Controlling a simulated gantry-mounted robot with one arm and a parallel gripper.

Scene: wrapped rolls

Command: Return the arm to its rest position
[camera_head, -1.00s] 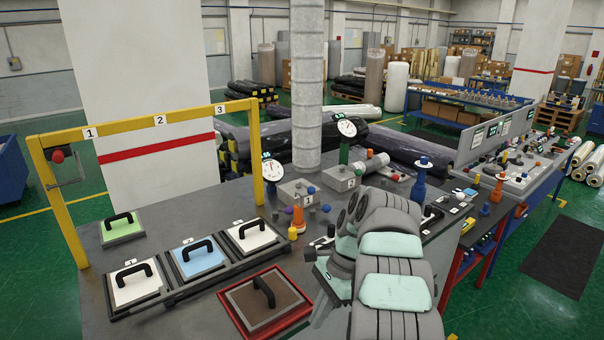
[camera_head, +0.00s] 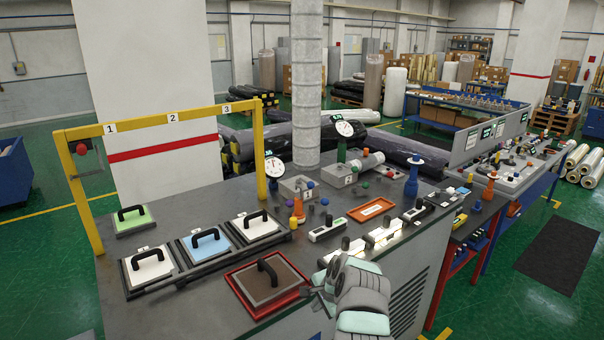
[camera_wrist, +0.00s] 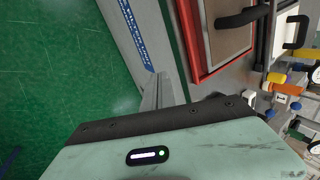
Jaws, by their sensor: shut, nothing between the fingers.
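My arm (camera_head: 362,295) is at the lower right of the head view, in front of the bench's front edge. My gripper (camera_head: 312,292) is at its end, beside the right corner of the red tray (camera_head: 243,314) that holds a brown panel with a black handle. In the wrist view my gripper (camera_wrist: 165,92) shows as a grey finger end, shut with nothing in it. The tray's red rim (camera_wrist: 193,60) and the green floor show past it. Whether the gripper touches the tray cannot be told.
The bench carries a yellow numbered frame (camera_head: 172,117), handled panels including a blue one (camera_head: 208,245), dial gauges (camera_head: 344,129), an orange tray (camera_head: 372,210) and a blue post (camera_head: 412,185). Green floor lies open at the right, with a dark mat (camera_head: 555,252).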

